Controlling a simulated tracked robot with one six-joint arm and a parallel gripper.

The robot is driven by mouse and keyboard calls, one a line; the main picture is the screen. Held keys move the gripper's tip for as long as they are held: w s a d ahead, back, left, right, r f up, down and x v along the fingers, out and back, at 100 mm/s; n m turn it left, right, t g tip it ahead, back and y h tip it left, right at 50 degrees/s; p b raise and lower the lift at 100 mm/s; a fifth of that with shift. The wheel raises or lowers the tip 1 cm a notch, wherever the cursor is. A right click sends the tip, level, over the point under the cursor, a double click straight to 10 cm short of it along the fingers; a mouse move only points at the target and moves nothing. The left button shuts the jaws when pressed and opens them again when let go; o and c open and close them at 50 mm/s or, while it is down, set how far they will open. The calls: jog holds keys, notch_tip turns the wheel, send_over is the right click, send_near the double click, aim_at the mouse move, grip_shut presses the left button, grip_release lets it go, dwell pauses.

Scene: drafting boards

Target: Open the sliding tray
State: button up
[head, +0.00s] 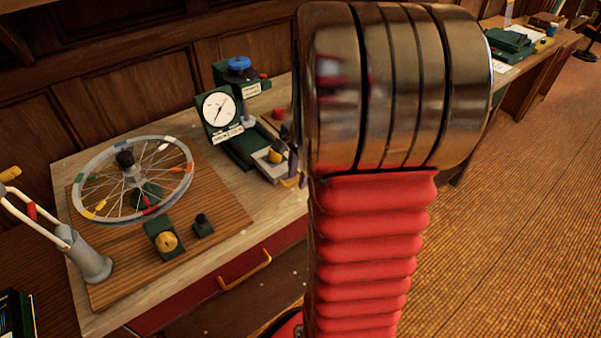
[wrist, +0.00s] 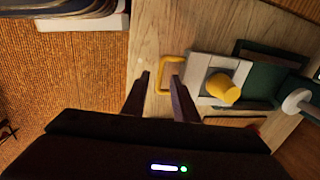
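The sliding tray (head: 268,160) is a pale grey plate on the dark green gauge stand, with a yellow knob on top; it also shows in the wrist view (wrist: 202,68). A yellow loop handle (wrist: 161,76) is at its left end in the wrist view, and the handle also shows in the head view (head: 290,182) beside my arm. My gripper (wrist: 160,76) is open, its two dark fingers apart, with the handle seen between the fingertips and partly covered by the right finger. I cannot tell whether they touch.
A spoked wheel (head: 100,207) stands on a wooden board at left. A red drawer with a yellow handle (head: 245,270) is under the bench. The floor at right (head: 510,230) is clear.

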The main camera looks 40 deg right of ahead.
jog(key=shift+r, duration=0.1)
jog(key=shift+r, duration=0.25)
notch_tip(320, 180, up, 13)
jog(key=s, duration=0.2)
jog(key=shift+s+a, duration=0.15)
jog(key=shift+s, duration=0.05)
jog(key=shift+f+n, duration=0.1)
jog(key=shift+n, duration=0.2)
dwell(0.4)
